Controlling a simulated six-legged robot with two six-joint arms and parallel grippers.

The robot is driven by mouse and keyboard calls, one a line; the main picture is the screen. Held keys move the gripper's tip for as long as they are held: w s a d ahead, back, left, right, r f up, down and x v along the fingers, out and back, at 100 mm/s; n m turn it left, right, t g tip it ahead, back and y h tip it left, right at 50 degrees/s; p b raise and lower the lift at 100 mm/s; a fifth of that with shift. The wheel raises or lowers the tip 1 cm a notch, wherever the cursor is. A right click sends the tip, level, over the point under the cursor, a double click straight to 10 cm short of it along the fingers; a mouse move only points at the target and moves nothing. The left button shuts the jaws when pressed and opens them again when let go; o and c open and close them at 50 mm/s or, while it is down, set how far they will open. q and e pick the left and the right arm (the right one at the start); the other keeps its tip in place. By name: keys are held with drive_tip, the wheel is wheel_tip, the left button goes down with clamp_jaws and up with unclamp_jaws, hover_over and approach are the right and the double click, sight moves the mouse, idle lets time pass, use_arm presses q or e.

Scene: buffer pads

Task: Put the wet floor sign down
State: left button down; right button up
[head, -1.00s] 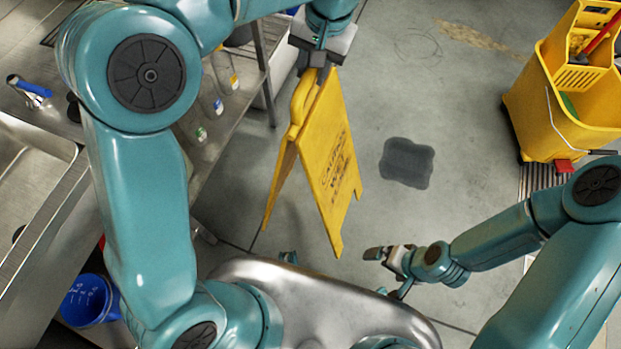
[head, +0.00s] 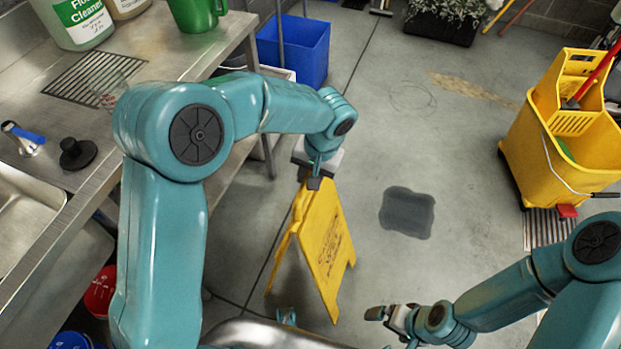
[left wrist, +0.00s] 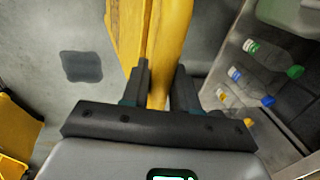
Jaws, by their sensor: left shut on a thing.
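The yellow wet floor sign (head: 325,246) hangs upright below my left gripper (head: 314,182) in the head view, its two panels slightly spread. My left gripper is shut on its top edge. In the left wrist view, the sign (left wrist: 150,40) runs between the two fingers (left wrist: 158,90). I cannot tell whether the sign's feet touch the floor. A dark wet patch (head: 407,212) lies on the grey floor to the right of the sign. My right gripper (head: 385,314) is low in the head view, apart from the sign; its fingers are too small to read.
A yellow mop bucket (head: 560,140) stands at the right beside a floor drain (head: 550,228). A steel counter (head: 130,118) with a sink is at the left. A blue bin (head: 300,50) stands at the back. The floor around the wet patch is clear.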

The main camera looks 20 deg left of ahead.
use_arm(q)
drive_tip(key=shift+f, duration=0.5)
drive_tip(key=shift+f+b, duration=0.6)
drive_tip(key=c, duration=1.1)
unclamp_jaws()
drive_tip(key=shift+o, duration=1.2)
drive_tip(key=shift+f, duration=0.1)
